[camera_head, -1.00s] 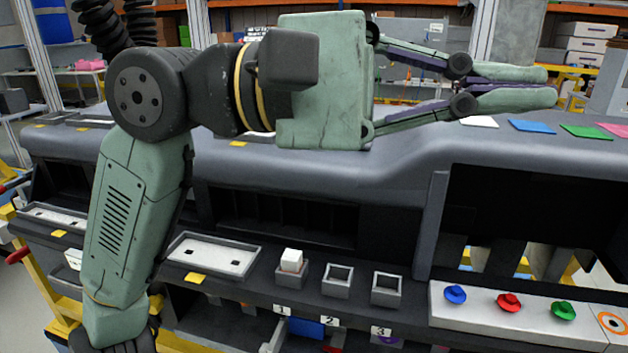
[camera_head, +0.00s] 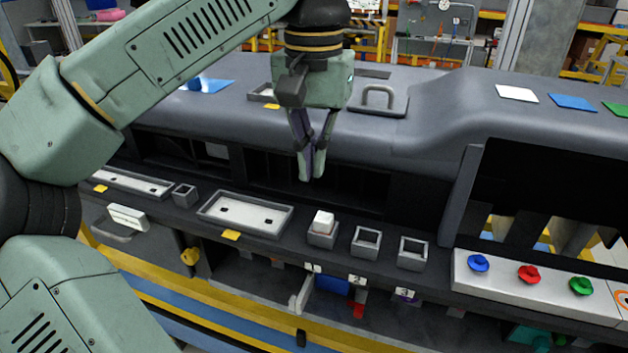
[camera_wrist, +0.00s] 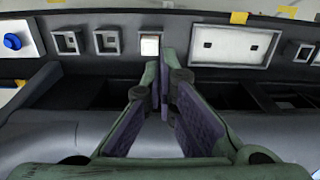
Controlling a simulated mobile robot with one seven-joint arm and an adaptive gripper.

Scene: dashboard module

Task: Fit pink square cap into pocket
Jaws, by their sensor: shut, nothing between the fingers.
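I cannot make out a clearly pink square cap in the current views. A whitish square block (camera_head: 323,222) sits in the square pocket labelled 1 (camera_head: 322,240) and stands above its rim; it also shows in the wrist view (camera_wrist: 149,47). Beside it, pocket 2 (camera_head: 365,254) and pocket 3 (camera_head: 412,264) look empty. My gripper (camera_head: 311,176) points down with its fingers together and empty. It is above the console's front ledge, apart from the block. In the wrist view the fingertips (camera_wrist: 163,68) appear just below the block.
A shallow white tray (camera_head: 205,211) lies left of the pockets. A white panel (camera_head: 505,286) with blue, red and green knobs is to the right. A grey handled plate (camera_head: 365,108) and coloured squares lie on the console top. The raised console body is behind the ledge.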

